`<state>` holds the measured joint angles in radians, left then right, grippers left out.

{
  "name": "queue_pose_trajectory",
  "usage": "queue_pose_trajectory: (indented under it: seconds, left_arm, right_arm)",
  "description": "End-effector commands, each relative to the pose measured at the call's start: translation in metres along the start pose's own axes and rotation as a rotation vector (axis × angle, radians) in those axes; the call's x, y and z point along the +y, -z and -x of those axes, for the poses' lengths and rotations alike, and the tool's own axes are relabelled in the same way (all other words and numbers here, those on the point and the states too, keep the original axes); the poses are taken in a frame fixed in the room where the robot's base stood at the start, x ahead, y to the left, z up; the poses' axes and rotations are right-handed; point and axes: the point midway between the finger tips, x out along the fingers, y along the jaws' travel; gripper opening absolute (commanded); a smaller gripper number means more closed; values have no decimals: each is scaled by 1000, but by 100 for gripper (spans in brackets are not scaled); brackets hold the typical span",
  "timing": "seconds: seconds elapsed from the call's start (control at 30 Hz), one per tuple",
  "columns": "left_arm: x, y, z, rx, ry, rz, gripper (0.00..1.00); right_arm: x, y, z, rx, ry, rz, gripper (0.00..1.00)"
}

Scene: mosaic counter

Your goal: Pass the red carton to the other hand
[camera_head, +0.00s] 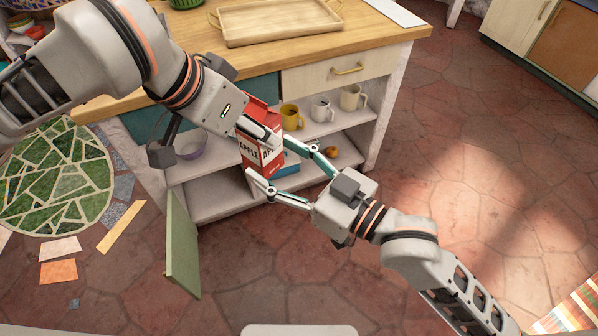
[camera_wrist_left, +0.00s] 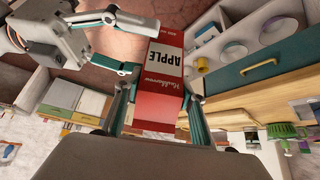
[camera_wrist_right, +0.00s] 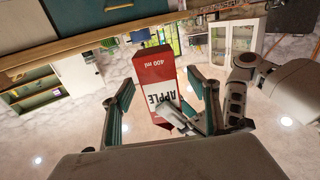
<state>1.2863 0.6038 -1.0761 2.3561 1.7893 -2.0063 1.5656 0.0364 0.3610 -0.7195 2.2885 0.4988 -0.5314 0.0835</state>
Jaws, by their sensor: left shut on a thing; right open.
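The red carton (camera_head: 262,111), with a white APPLE label, is held by my left gripper (camera_head: 260,132) in front of the shelf unit. In the left wrist view the carton (camera_wrist_left: 160,105) sits between the left gripper's two fingers. My right gripper (camera_head: 272,160) is open, its fingers pointing at the carton from the right and reaching to either side of its lower part. In the right wrist view the carton (camera_wrist_right: 155,68) shows between the open right fingers, with a left fingertip in front of its label. Whether the right fingers touch it I cannot tell.
A wooden counter (camera_head: 350,38) bears a wooden tray (camera_head: 230,42). On the shelf behind the carton stand a yellow mug (camera_head: 291,117), pale mugs (camera_head: 321,109) and a purple bowl (camera_head: 190,146). A green cabinet door (camera_head: 182,245) stands open at the left.

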Motion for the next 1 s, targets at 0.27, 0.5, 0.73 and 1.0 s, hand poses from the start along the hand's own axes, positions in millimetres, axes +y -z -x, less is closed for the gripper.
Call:
queue_pose_trajectory:
  seconds: [0.27,0.5,0.73,1.0]
  left_arm:
    - [0,1,1,3,1,0,5]
    - [0,1,1,3,1,0,5]
    - [0,1,1,3,1,0,5]
    - [0,1,1,3,1,0,50]
  right_arm:
    - [0,1,-38,1,0,-1,60]
    - [0,0,-47,-1,0,0,60]
    - [0,0,-46,-1,0,0,55]
    - [-2,2,-46,4,3,-2,5]
